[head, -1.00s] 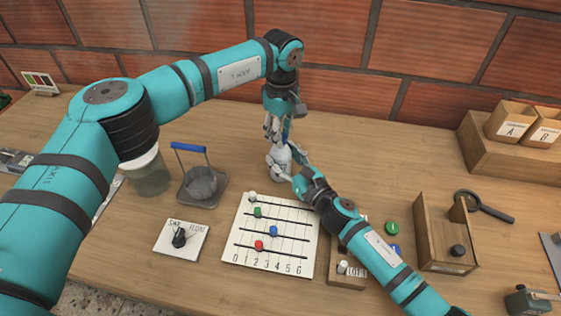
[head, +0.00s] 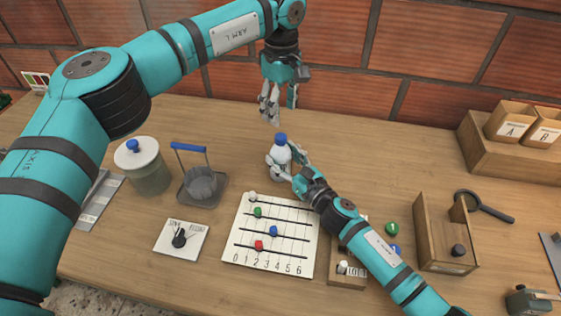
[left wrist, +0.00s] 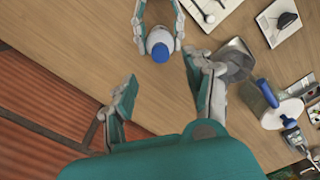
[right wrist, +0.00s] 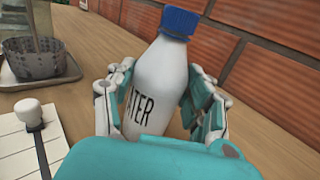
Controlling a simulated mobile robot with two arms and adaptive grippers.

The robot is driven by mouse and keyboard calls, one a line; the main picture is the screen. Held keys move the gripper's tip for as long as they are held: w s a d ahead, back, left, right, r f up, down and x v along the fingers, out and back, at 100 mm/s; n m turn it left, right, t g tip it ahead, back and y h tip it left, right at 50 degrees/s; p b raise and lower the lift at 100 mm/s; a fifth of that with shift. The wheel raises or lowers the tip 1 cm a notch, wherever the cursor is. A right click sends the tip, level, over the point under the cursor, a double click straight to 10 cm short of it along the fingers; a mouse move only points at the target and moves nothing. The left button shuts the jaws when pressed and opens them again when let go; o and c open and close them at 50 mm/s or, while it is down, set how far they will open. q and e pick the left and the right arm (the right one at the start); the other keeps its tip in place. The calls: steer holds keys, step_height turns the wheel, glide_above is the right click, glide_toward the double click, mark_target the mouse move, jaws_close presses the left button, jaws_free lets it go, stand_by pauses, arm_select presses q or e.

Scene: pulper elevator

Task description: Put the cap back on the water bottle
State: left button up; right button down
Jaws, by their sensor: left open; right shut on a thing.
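The white water bottle (head: 281,158) stands upright on the table near the wall. Its blue cap (head: 281,139) sits on top of its neck; the cap also shows in the left wrist view (left wrist: 160,52) and the right wrist view (right wrist: 180,22). My right gripper (head: 284,167) is shut on the bottle's body, with fingers on both sides in the right wrist view (right wrist: 158,95). My left gripper (head: 278,106) is open and empty above the bottle, apart from the cap. How tightly the cap is seated cannot be told.
A slider board (head: 270,236) and a dial plate (head: 181,237) lie in front. A wire-handled basket on a tray (head: 203,188) and a lidded jar (head: 146,170) stand to the left. A wooden box (head: 443,235) and a magnifier (head: 485,206) are to the right. The table behind the bottle is clear.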

arm_select(q)
step_height(320, 180, up, 4)
stand_by(0.4)
arm_select(e)
steer(key=shift+c, duration=2.1)
jaws_free()
steer(key=v, duration=1.2)
